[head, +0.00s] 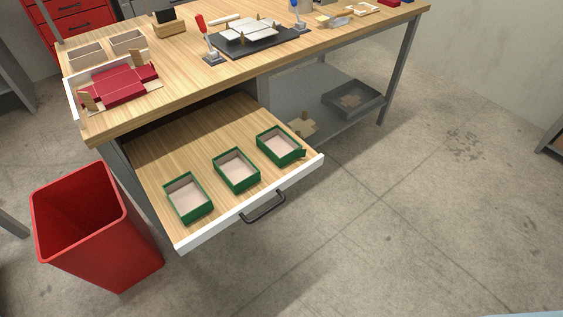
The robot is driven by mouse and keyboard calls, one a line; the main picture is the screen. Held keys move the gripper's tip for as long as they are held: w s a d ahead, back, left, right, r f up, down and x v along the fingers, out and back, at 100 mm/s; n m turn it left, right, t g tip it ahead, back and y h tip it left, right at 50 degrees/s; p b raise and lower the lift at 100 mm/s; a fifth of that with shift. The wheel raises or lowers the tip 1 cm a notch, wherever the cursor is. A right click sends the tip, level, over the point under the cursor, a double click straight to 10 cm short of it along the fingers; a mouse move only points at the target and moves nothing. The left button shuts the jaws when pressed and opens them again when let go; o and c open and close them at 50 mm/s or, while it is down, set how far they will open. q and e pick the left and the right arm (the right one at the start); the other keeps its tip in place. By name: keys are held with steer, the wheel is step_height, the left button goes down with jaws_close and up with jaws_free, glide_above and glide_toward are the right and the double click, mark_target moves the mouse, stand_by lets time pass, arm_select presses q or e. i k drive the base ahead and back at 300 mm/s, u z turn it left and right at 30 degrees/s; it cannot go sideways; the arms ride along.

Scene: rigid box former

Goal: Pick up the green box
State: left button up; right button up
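Three open-topped green boxes with pale insides lie in a row in the pulled-out wooden drawer: a left one (188,198), a middle one (236,169) and a right one (280,146). All three look empty and stand apart from each other. The right one has a small green piece sticking out at its right corner, close to the drawer's front. The frame does not tell which of them the task means. Neither of my grippers is in view.
The drawer (160,146) has a white front with a black handle (263,207). The workbench (190,73) above carries a red folded blank, trays and a dark fixture. A red bin (129,248) stands left of the drawer. The floor to the right is clear.

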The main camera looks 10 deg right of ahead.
mark_target(277, 143)
steer(key=z, duration=0.3)
steer(key=i, duration=1)
steer(key=u, duration=0.65)
